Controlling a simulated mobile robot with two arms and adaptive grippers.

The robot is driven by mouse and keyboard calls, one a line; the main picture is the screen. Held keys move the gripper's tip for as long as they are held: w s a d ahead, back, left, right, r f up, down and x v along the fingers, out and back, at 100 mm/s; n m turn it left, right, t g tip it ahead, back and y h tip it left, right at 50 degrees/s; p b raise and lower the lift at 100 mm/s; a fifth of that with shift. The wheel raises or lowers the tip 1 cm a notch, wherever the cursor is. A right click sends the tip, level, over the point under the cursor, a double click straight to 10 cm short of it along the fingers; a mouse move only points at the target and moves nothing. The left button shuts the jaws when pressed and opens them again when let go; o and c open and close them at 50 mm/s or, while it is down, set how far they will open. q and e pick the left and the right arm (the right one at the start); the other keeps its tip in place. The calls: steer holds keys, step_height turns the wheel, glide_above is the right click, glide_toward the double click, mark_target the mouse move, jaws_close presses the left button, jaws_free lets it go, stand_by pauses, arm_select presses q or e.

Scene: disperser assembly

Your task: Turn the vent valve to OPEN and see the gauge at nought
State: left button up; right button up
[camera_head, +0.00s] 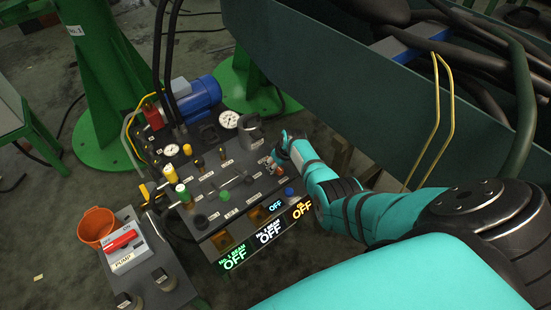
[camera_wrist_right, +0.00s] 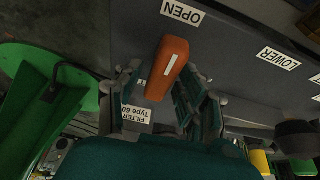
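An orange valve handle (camera_wrist_right: 168,70) with a white stripe shows in the right wrist view. Its long axis runs up and slightly right, its far end just below the OPEN label (camera_wrist_right: 182,12). My right gripper (camera_wrist_right: 160,98) has one finger on each side of the handle's lower part, with a gap at the left finger. I cannot tell whether the right finger touches. My left gripper is not in view.
The panel (camera_head: 240,180) carries several knobs and levers close by. Lit OFF signs (camera_head: 268,233) line its front. A LOWER label (camera_wrist_right: 279,59) lies right of the handle. An orange cup (camera_head: 96,226) and a PUMP switch box (camera_head: 123,245) stand left. A large trough (camera_head: 330,80) is behind.

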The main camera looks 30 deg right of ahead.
steer(key=shift+o, duration=0.4)
steer(key=shift+s+r, duration=0.1)
steer(key=v, duration=1.1)
steer(key=shift+r, duration=0.4)
steer(key=shift+s, duration=0.1)
